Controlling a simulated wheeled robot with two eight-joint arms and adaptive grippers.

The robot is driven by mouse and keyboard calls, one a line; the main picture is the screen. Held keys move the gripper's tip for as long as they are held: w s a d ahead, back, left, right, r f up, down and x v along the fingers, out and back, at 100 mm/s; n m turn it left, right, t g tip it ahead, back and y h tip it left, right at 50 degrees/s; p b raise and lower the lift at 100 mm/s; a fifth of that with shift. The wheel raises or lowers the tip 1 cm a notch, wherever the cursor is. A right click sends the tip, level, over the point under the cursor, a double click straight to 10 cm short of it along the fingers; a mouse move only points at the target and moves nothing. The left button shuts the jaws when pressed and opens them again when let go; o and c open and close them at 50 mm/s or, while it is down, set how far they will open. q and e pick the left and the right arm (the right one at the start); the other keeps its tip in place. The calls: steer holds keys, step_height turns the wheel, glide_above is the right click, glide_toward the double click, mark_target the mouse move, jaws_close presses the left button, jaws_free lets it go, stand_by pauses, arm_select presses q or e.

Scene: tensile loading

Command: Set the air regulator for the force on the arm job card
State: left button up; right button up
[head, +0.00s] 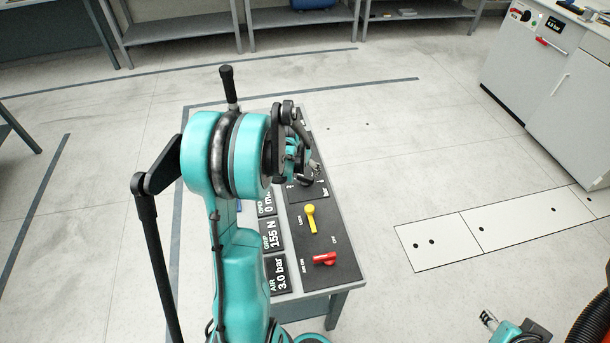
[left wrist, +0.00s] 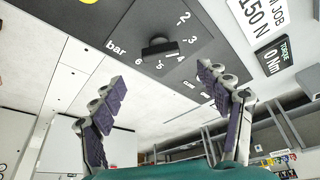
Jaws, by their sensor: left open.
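The air regulator is a black knob (left wrist: 160,47) on a dark panel marked "bar", with numbers including 2 to 6, in the left wrist view. I cannot tell which number it points at. In the head view my left arm largely hides this gripper and the dial. The air display (head: 280,274) reads 3.0 bar and the grip display (head: 271,235) 155 N. My right gripper (head: 489,320) shows at the bottom right, too small to judge.
A red handle (head: 324,259) beside "AIR ON" and "OFF" labels and a yellow handle (head: 310,217) marked "LOCK" stand on the same bench (head: 344,285). A torque display (left wrist: 277,57) reads 0 Nm. A white cabinet (head: 528,65) stands back right. Open floor lies right of the bench.

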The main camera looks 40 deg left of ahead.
mark_target(305, 177)
arm_select(q)
steer(key=b+x, duration=0.3)
steer(key=x, duration=0.5)
steer(key=shift+s+a, duration=0.1)
steer(key=shift+a, duration=0.05)
steer(key=shift+r, duration=0.1)
steer(key=c, duration=1.2)
